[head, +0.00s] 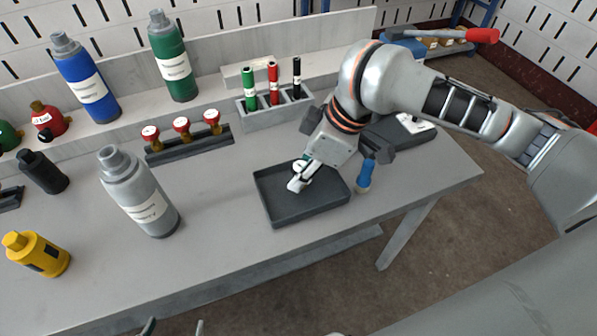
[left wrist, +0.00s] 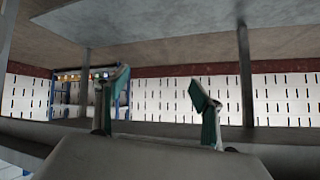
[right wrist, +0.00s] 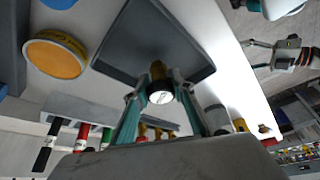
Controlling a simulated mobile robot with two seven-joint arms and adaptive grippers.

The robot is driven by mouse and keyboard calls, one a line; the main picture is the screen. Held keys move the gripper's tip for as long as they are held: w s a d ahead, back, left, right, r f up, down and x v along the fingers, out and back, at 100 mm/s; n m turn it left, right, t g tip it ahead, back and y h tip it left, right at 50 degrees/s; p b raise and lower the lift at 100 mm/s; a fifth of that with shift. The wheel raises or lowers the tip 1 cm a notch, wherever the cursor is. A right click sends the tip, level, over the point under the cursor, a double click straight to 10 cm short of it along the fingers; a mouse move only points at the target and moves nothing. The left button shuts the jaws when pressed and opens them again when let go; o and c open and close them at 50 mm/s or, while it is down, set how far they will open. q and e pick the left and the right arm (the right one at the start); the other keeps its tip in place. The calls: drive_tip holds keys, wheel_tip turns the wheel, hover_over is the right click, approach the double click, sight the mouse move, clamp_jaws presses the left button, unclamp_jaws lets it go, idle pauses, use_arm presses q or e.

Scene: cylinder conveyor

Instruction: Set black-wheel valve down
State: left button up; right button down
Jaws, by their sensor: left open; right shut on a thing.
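My right gripper (head: 299,184) is shut on the valve, low over the dark tray (head: 266,205). In the right wrist view the valve (right wrist: 157,73) shows a brass body and a pale round face between the fingertips (right wrist: 160,92). The tray (right wrist: 120,40) looks empty otherwise. I cannot tell whether the valve touches its floor. My left gripper (head: 174,328) is open at the bottom edge of the head view. Its fingers (left wrist: 162,95) are apart and empty.
A rack (head: 190,146) with red-wheel valves stands behind the tray, beside a marker holder (head: 262,120). A grey bottle (head: 140,195) stands to the left. A blue-handled item (head: 366,173) stands close to the tray's right side. Table space between grey bottle and tray is clear.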

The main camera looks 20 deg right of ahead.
drive_tip(key=shift+f, duration=0.6)
drive_tip(key=shift+r, duration=0.25)
use_arm(q)
drive_tip(key=shift+w+d+r, duration=0.15)
drive_tip(key=shift+w+r, duration=0.3)
drive_tip(key=shift+r, duration=0.1)
use_arm(e)
drive_tip(key=shift+f, duration=0.1)
drive_tip(key=c, duration=1.7)
unclamp_jaws()
use_arm(q)
drive_tip(key=shift+s+f, duration=0.2)
drive_tip(key=shift+f, duration=0.05)
